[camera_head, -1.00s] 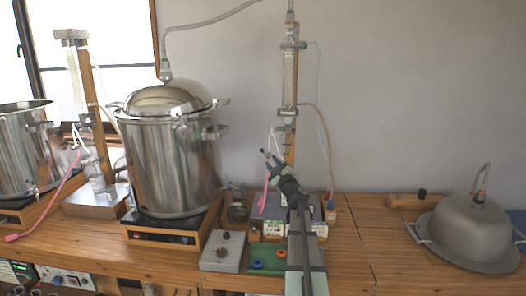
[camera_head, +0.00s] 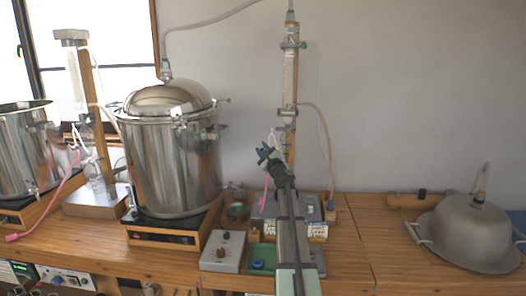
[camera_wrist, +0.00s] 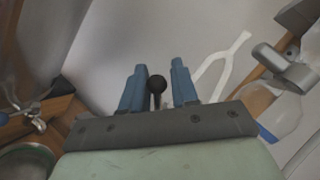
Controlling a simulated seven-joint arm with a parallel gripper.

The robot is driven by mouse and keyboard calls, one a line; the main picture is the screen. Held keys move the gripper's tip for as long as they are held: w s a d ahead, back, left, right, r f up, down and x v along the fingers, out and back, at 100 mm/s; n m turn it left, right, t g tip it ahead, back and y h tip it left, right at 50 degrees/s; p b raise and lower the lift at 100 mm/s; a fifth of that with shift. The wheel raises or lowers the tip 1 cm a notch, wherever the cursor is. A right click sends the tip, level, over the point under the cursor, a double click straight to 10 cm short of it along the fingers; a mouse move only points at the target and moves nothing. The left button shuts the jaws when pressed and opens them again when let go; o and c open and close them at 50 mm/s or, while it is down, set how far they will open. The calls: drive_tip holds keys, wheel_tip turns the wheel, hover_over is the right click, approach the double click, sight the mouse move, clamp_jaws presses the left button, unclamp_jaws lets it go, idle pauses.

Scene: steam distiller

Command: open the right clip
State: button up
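The large steel pot (camera_head: 172,165) with its domed lid stands on a black-fronted hotplate. The right clip (camera_head: 221,101) is a small metal piece at the lid's right rim, above the pot's side handle (camera_head: 216,132). It is too small to tell its exact state. My gripper (camera_head: 266,155) is to the right of the pot, lower than the clip and apart from it in the picture. In the wrist view its two blue fingers (camera_wrist: 158,85) are spread. A round black knob (camera_wrist: 157,84) shows between them; I cannot tell what it belongs to or whether it touches them.
A glass condenser (camera_head: 290,78) on a wooden post stands behind my arm. A grey control box (camera_head: 222,251) and a green tray (camera_head: 262,258) lie in front. A second steel pot (camera_head: 25,150) is at left. A metal dome (camera_head: 470,233) lies at right. The wall side is clear.

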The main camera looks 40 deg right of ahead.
clamp_jaws()
drive_tip(key=shift+n, duration=0.3)
drive_tip(key=shift+w+a+f+n+g+y, duration=0.15)
drive_tip(key=shift+w+f+n+g+y, duration=0.1)
drive_tip(key=shift+n+g+y, duration=0.4)
drive_tip(key=shift+o, duration=0.4)
unclamp_jaws()
drive_tip(key=shift+s, duration=0.1)
drive_tip(key=v, duration=1.3)
drive_tip(key=shift+s+a+f, duration=0.2)
drive_tip(key=shift+s+f, duration=0.1)
drive_tip(key=shift+f, duration=0.05)
